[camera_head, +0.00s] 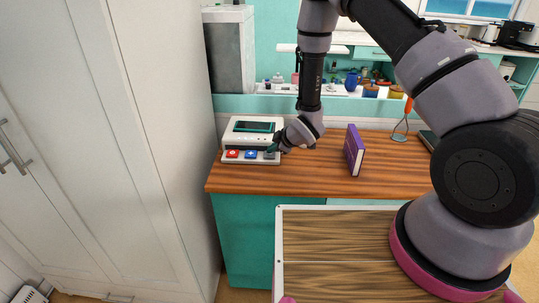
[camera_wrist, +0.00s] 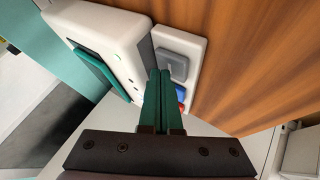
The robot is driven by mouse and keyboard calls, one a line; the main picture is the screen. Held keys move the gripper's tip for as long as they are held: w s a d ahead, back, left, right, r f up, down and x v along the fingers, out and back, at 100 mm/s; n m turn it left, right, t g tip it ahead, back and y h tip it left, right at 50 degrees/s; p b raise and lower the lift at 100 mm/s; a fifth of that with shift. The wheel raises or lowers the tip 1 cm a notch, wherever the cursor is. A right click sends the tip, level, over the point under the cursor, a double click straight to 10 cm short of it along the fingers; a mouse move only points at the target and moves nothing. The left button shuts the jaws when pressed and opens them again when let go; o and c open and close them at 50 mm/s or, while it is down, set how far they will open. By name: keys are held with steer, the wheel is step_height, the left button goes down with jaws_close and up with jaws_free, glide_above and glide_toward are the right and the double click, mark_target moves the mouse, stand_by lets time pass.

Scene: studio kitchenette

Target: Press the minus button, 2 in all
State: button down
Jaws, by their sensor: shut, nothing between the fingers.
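A white device (camera_head: 232,137) with a dark green-framed screen stands at the left end of the wooden counter. Its front strip bears a red button (camera_head: 232,154), a blue button (camera_head: 250,155) and a grey button (camera_head: 269,156). Their markings are too small to read surely, so I cannot tell which is the minus button.
A purple book (camera_head: 354,151) stands upright on the counter (camera_head: 320,178) to the right of my gripper. A tall white cabinet (camera_head: 110,120) borders the left. The counter between device and book is clear.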

mark_target(273, 155)
steer(key=shift+r, duration=0.55)
steer(key=shift+r, duration=2.5)
steer(key=shift+r, duration=0.1)
